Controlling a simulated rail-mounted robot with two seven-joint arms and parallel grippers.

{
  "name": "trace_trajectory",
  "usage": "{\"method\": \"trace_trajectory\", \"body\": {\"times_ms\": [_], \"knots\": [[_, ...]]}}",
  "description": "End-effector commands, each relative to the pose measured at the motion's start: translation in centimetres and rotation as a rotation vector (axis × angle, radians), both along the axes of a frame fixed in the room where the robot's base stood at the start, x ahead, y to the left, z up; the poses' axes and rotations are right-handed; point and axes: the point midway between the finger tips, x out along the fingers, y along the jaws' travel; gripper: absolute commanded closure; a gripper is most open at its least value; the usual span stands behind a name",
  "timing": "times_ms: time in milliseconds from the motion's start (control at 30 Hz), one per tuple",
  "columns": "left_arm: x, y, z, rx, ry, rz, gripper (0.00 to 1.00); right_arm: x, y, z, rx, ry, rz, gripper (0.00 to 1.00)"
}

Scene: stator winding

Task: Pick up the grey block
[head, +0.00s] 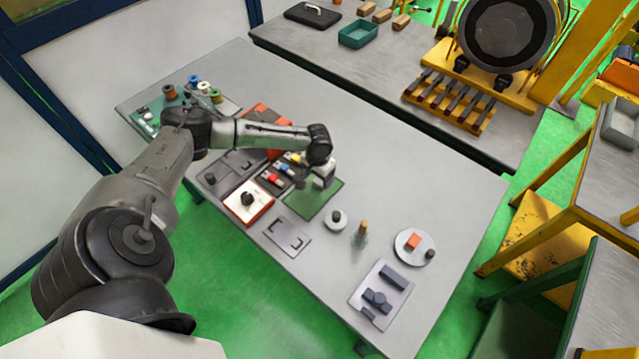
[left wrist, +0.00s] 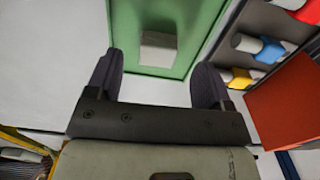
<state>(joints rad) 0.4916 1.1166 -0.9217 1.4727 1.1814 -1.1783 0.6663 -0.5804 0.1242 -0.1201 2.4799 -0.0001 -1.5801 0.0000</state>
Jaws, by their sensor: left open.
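The grey block (left wrist: 158,48) lies on the green mat (left wrist: 150,14) in the left wrist view. It appears pale and box-shaped. My left gripper (left wrist: 155,80) is open, with its two dark fingers apart and nothing between them. The block shows beyond the fingertips, within the gap between them in the picture; I see no contact. In the head view my left gripper (head: 318,182) is over the far part of the green mat (head: 315,203). There I cannot make out the block, which seems hidden behind the gripper. My right gripper is not in view.
A dark tray (head: 268,183) with coloured pieces stands left of the mat. A red-and-white box with a knob (head: 248,200) and a grey plate (head: 288,237) are nearby. A round puck (head: 336,219) and a wooden-handled tool (head: 361,233) stand right.

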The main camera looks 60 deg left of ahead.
Motion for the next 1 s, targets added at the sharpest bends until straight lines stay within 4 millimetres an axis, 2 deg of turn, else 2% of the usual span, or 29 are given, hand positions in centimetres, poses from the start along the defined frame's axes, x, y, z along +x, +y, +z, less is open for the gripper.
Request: {"method": "trace_trajectory", "body": {"times_ms": [100,300,633,1000], "knots": [[0.1,-0.1,-1.7,0.000,0.001,-0.001,0.26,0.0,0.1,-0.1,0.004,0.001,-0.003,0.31],[0.1,-0.1,-3.7,0.001,0.000,0.000,0.26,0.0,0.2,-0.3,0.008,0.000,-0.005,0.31],[0.1,-0.1,-4.1,0.001,0.001,-0.001,0.26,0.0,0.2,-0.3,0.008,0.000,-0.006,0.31],[0.1,-0.1,-4.1,0.001,0.001,-0.001,0.61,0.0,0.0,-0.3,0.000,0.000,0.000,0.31]]}}
